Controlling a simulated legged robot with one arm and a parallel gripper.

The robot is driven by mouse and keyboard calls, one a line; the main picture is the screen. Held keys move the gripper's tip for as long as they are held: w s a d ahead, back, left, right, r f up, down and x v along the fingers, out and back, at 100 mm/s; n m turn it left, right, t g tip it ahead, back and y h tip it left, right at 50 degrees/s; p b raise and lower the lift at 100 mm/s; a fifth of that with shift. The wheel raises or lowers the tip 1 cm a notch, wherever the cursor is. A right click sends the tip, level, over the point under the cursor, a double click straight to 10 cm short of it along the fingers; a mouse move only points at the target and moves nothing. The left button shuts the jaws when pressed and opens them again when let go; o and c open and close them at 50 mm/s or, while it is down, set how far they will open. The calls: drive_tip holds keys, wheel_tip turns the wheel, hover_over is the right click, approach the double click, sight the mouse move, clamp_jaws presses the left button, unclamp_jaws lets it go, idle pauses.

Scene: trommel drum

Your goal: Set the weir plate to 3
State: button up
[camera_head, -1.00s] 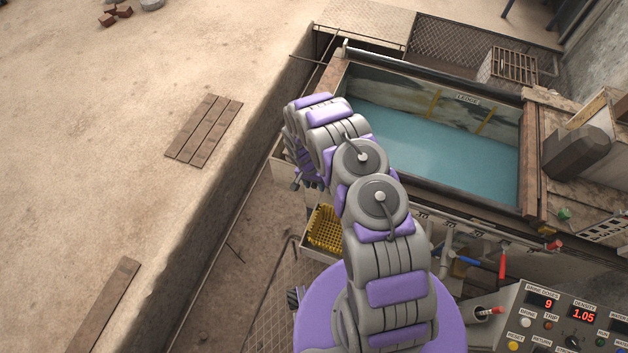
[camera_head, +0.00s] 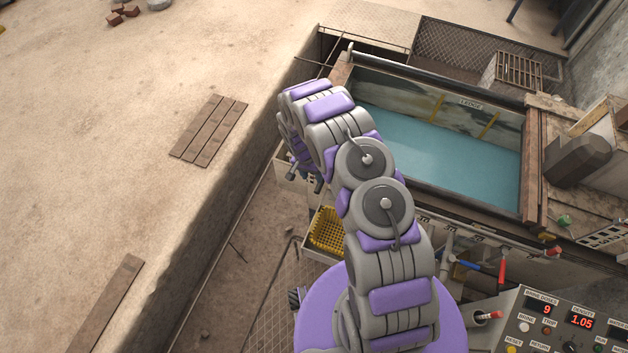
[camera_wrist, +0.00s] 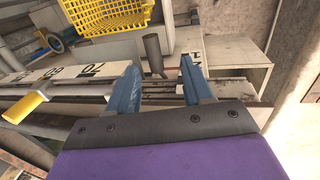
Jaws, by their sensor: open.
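My gripper (camera_wrist: 160,85) is open in the wrist view, with its two blue fingers apart and nothing between their tips. A grey upright post (camera_wrist: 153,52) stands just beyond the gap, apart from the fingers. In the head view my arm hides much of the tank's left end, and the gripper is mostly hidden behind the wrist.
A yellow basket (camera_head: 327,231) hangs beside the tank (camera_head: 435,150) of blue-green water; the basket also shows in the wrist view (camera_wrist: 108,14). A yellow handle (camera_wrist: 25,106) is left of my gripper. A control panel (camera_head: 565,325) and a red-handled lever (camera_head: 502,270) stand at lower right.

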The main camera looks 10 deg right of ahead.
drive_tip(key=s+d+r, duration=0.2)
drive_tip(key=r, duration=1.1)
drive_tip(key=s+d+r+n, duration=0.1)
drive_tip(key=s+d+r, duration=0.1)
drive_tip(key=r, duration=1.1)
drive_tip(key=shift+s+r+n, duration=0.3)
drive_tip(key=shift+c, duration=0.4)
